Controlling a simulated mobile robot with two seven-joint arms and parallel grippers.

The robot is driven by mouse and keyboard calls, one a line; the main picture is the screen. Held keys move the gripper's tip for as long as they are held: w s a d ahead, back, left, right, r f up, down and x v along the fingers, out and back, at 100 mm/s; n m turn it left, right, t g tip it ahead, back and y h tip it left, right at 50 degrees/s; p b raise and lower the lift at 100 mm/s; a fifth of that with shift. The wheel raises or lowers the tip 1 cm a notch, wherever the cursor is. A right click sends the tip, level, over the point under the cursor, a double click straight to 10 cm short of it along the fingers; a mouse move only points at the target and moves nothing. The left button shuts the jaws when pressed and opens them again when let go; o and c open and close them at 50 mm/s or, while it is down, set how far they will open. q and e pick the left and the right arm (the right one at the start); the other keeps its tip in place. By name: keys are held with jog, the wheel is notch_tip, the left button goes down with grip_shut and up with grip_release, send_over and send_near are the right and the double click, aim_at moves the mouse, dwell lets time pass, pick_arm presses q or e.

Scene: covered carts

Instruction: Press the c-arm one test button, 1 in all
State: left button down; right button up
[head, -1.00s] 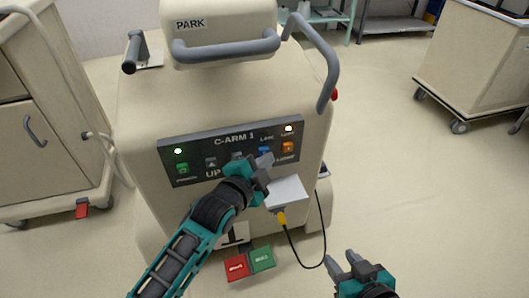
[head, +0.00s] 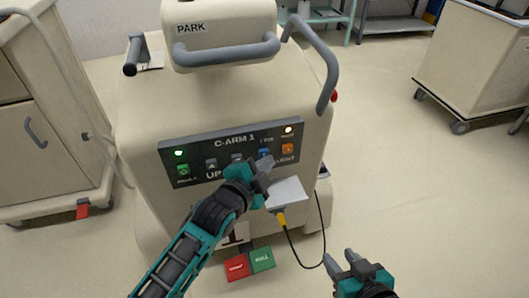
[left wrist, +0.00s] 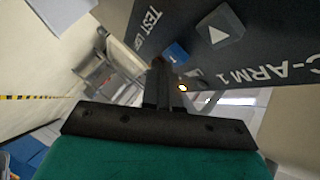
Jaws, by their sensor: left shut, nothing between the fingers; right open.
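The dark control panel (head: 222,146) of C-arm 1 is on the front of the beige cart. It carries a green button (head: 183,169), grey arrow buttons (head: 211,163), a blue button (head: 264,153) and an orange button (head: 288,148). TEST lettering shows in the left wrist view (left wrist: 152,20); which button it labels is unclear. My left gripper (head: 266,163) is shut and empty, its tips just below the blue button in the head view. In the left wrist view its fingers (left wrist: 164,80) reach toward the blue button (left wrist: 176,53); contact cannot be told. My right gripper (head: 345,258) is open and empty.
A white plate (head: 289,193) with a yellow connector and black cable hangs below the panel. Red (head: 237,267) and green (head: 262,259) pedals sit at the cart's base. Grey handle bars (head: 225,52) stand above. Other carts stand left and right; floor at right is clear.

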pick_arm(q)
jog(key=shift+s+d, duration=0.2)
jog(key=shift+s, duration=0.25)
jog(key=shift+s, duration=0.1)
